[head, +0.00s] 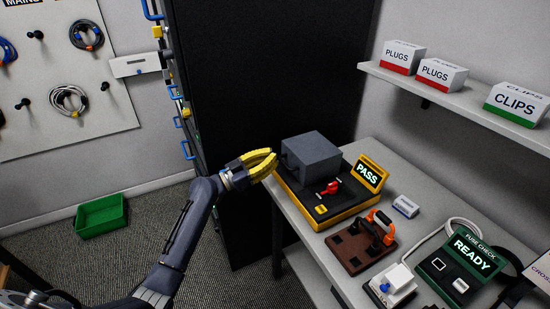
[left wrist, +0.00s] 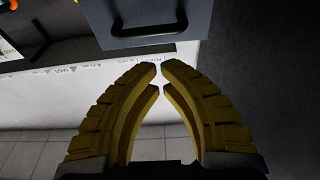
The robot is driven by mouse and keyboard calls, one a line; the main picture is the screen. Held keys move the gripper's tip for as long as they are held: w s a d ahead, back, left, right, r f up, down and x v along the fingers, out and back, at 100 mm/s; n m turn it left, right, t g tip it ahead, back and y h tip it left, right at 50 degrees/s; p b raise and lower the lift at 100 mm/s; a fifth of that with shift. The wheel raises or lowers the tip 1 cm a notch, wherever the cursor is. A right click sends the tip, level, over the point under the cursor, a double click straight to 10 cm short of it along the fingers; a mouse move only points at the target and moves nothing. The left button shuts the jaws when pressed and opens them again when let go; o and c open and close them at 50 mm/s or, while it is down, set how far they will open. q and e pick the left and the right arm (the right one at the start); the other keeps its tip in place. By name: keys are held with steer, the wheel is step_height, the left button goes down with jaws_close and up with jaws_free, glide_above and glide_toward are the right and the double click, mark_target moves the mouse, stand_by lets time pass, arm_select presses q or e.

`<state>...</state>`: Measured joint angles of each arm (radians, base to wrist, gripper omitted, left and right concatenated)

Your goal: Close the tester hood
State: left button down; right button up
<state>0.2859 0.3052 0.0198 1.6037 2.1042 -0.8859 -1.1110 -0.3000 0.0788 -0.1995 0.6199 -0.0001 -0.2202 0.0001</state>
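The tester (head: 325,217) is a black and yellow unit on the bench, with a red switch (head: 331,187) and a lit PASS sign (head: 368,174). Its grey box-shaped hood (head: 318,153) is over the rear part; I cannot tell whether it is fully down. In the left wrist view the hood (left wrist: 190,12) shows at the top with a dark handle (left wrist: 146,31). My left gripper (head: 275,157) is just left of the hood, empty. Its yellow fingertips (left wrist: 160,70) are almost together, just below the handle in the left wrist view. My right gripper is not in view.
A dark cabinet (head: 265,90) stands behind the tester. Right of the tester are a brown block with orange-handled parts (head: 350,249), a white plug unit (head: 396,282) and a READY fuse checker (head: 465,262). A shelf (head: 450,106) with boxes hangs above.

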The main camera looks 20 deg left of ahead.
arm_select(q)
steer(key=a+f+n+y, duration=0.4)
steer(key=f, duration=0.8)
steer(key=a+f+n+y, duration=0.3)
steer(key=a+f+n, duration=0.1)
steer(key=f, duration=0.7)
steer(key=s+a+f+n+g+y, duration=0.15)
steer(key=s+f, duration=0.25)
steer(key=f, duration=0.4)
steer(key=s+f+g+y, duration=0.2)
steer(key=s+f, duration=0.1)
steer(key=f, duration=0.5)
steer(key=s+a+f+n+g+y, duration=0.15)
steer(key=s+f, duration=0.25)
steer(key=f, duration=0.4)
steer(key=s+d+f+m+g+y, duration=0.1)
steer(key=s+f+m+g+y, duration=0.2)
steer(key=s+f, duration=1.6)
steer(key=s+d+f+m+g, duration=0.1)
steer(key=s+d+f, duration=0.1)
steer(key=s, duration=0.9)
steer(key=s+d+f+m+g, duration=0.1)
steer(key=s+d+f+g, duration=0.1)
steer(key=s, duration=0.9)
steer(key=s+d+f+g, duration=0.2)
steer(key=s+d+f, duration=0.1)
steer(key=s, duration=0.9)
steer(key=shift+d+m, duration=0.15)
steer(key=shift+m, duration=0.25)
